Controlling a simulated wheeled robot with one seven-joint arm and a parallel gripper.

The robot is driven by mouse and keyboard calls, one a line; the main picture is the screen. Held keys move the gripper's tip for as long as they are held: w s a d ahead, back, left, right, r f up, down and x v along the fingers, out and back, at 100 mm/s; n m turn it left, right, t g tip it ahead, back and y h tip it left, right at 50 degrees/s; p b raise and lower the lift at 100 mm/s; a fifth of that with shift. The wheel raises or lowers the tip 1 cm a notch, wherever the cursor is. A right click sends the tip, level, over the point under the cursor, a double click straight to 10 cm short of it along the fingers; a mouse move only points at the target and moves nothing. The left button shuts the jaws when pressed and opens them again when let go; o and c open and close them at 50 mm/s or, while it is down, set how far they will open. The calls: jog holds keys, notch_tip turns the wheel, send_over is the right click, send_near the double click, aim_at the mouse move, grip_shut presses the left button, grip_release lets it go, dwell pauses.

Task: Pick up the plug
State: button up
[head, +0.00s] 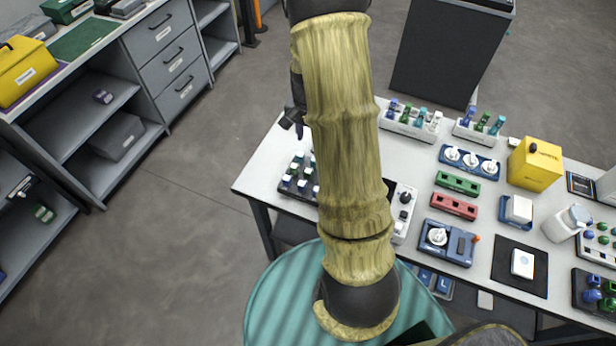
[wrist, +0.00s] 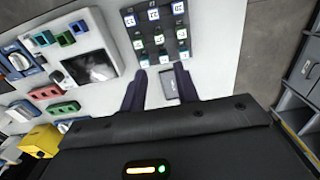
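I cannot tell which item is the plug. Several small plug-like pieces with white labelled tops stand in a dark tray (wrist: 133,61) ahead of my gripper in the wrist view; the tray's group (head: 300,178) is left of my arm in the head view. My gripper (wrist: 160,72) is open, its two dark fingers apart with nothing held between them. A small grey plate (wrist: 168,86) lies on the table, seen between the fingers. In the head view my arm hides most of the gripper and part of the table.
Racks of coloured upright pieces (head: 408,127) stand at the table's back. Green (head: 458,183) and red (head: 455,206) blocks, a blue device (head: 446,243) and a yellow box (head: 535,164) fill the right. Shelves (head: 98,140) stand left, with open floor between.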

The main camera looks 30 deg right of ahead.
jog(key=p, duration=0.3)
send_near(308, 171)
notch_tip(308, 171, down, 5)
jog(key=shift+f, duration=0.1)
dwell(0.4)
jog(key=shift+s+d+f+p, duration=0.1)
jog(key=shift+f+p, duration=0.9)
jog(key=shift+f, duration=1.55)
jog(key=c, duration=0.6)
